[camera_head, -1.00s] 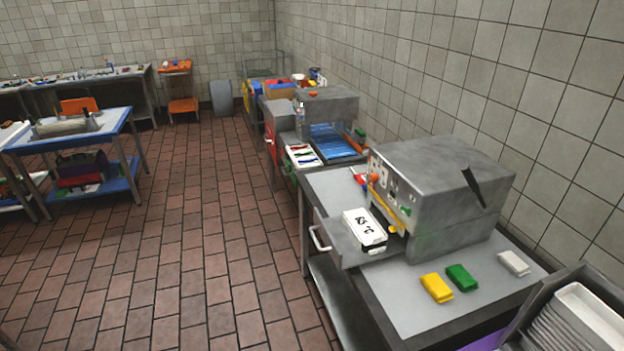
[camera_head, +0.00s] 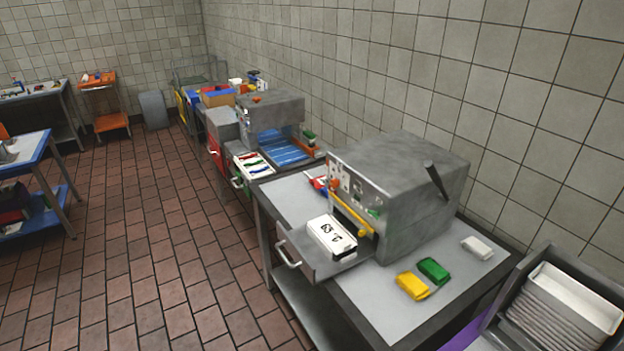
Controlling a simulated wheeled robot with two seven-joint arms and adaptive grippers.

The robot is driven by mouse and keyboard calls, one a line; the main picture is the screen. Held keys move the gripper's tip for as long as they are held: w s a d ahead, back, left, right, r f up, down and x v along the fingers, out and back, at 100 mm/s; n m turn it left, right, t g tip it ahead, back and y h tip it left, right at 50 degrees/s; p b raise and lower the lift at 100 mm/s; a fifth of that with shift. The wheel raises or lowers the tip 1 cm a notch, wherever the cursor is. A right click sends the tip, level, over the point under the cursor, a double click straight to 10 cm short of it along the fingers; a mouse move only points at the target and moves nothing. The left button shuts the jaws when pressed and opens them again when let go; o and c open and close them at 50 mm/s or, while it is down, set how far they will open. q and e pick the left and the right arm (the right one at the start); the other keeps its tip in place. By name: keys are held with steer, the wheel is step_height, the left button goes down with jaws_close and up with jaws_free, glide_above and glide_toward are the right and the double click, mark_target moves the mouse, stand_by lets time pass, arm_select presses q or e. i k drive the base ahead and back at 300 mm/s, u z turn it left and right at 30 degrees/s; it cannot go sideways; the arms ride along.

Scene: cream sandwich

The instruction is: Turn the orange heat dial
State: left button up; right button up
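A grey box-shaped machine (camera_head: 410,190) stands on the near worktable at right of centre. Its front panel faces left and carries small controls. A small orange dial (camera_head: 334,184) sits on that panel, above a yellow bar (camera_head: 352,217). A green knob (camera_head: 373,212) is at the panel's right end. Neither of my grippers shows in this view.
Yellow (camera_head: 412,286), green (camera_head: 433,270) and white (camera_head: 477,247) blocks lie on the near worktable (camera_head: 385,305). A grey bin with stacked white trays (camera_head: 565,305) is at the lower right. Open tiled floor (camera_head: 165,260) lies to the left.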

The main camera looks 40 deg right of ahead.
mark_target(334, 182)
steer(key=i, duration=1.9)
